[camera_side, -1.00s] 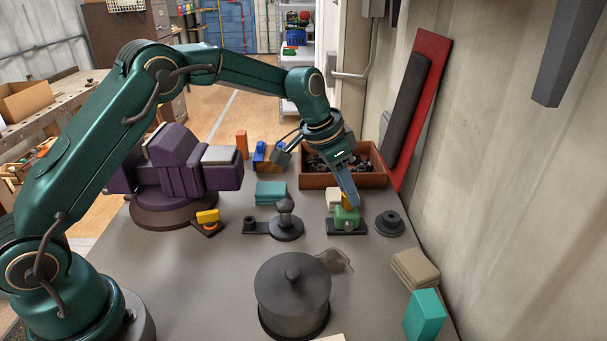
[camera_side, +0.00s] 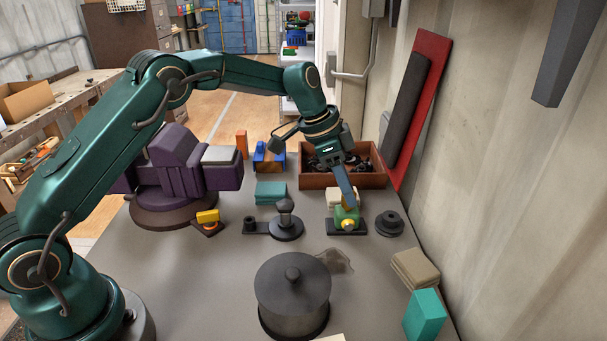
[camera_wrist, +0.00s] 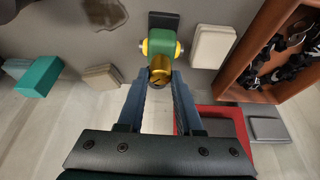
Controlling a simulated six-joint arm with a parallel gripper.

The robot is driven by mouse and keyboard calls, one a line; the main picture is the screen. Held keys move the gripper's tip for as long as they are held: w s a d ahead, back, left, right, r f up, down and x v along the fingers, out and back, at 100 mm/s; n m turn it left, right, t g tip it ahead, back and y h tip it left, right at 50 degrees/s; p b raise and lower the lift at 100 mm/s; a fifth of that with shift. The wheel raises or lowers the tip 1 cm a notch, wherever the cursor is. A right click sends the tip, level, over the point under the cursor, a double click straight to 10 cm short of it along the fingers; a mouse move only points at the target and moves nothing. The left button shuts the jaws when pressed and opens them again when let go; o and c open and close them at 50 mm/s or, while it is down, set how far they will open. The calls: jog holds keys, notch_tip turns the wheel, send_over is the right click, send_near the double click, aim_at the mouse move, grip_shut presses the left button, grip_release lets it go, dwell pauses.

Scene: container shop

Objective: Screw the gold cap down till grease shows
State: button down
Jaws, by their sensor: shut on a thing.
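The gold cap (camera_wrist: 160,76) sits between my gripper's fingertips (camera_wrist: 159,80) in the wrist view, and the fingers are shut on it. The cap is against the green body (camera_wrist: 160,42), which has a yellow round end on each side. In the side view the green body (camera_side: 338,215) stands on a dark base (camera_side: 333,230) near the crate, one yellow end (camera_side: 347,225) facing the camera. My gripper (camera_side: 350,203) reaches down to its top, and the fingers largely hide the cap there. I cannot make out any grease.
A wooden crate of dark parts (camera_side: 345,181) stands behind the green body. A dark round flange (camera_side: 389,223) is close on its right, a dark post fixture (camera_side: 286,226) on its left. A large lidded pot (camera_side: 293,295) stands in front.

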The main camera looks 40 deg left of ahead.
jog(key=c, duration=0.6)
grip_release()
jog(key=shift+o, duration=0.2)
jog(key=v, duration=0.5)
